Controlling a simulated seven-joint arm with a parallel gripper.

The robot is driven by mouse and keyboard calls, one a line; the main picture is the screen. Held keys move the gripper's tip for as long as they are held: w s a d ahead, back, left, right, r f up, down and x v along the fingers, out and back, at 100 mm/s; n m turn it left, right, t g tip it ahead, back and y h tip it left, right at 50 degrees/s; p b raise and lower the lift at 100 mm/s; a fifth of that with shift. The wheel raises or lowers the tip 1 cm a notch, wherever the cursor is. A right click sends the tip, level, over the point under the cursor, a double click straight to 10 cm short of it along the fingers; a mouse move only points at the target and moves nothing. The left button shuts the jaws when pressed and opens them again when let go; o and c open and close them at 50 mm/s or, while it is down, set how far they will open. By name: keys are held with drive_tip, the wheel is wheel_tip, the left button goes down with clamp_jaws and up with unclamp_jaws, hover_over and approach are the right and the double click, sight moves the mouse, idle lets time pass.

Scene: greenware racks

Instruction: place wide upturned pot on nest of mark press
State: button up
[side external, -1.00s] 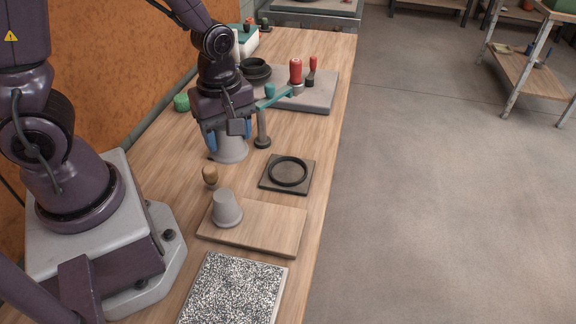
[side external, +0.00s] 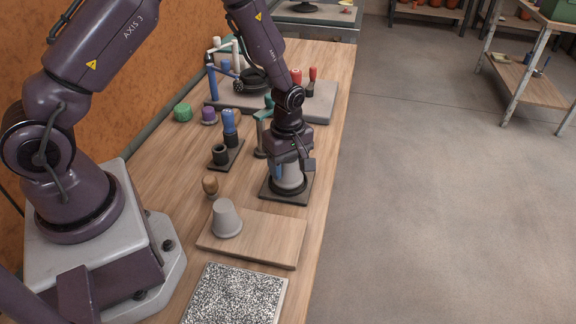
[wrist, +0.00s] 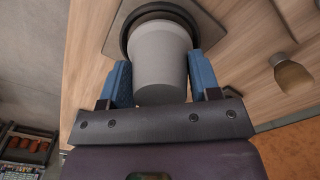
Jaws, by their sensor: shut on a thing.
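The wide pot (side external: 289,178) is light grey and upturned, with its broad rim down. My gripper (side external: 291,160) is shut on it; in the wrist view the blue fingers (wrist: 162,82) clasp the pot (wrist: 160,55) from both sides. The pot is over the nest, a dark square plate (side external: 301,199) with a black ring (wrist: 126,25). Its rim appears within the ring; I cannot tell whether it touches the plate. The teal-topped mark press (side external: 262,128) stands just behind, partly hidden by my wrist.
A smaller-looking grey upturned pot (side external: 227,219) stands on a wooden board (side external: 273,238) in front. A speckled slab (side external: 236,296) lies nearest. A dark tray (side external: 235,155) with blue-topped and black pieces is at left.

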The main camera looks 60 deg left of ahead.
drive_tip(key=shift+f, duration=0.4)
drive_tip(key=shift+f, duration=0.1)
drive_tip(key=o, duration=1)
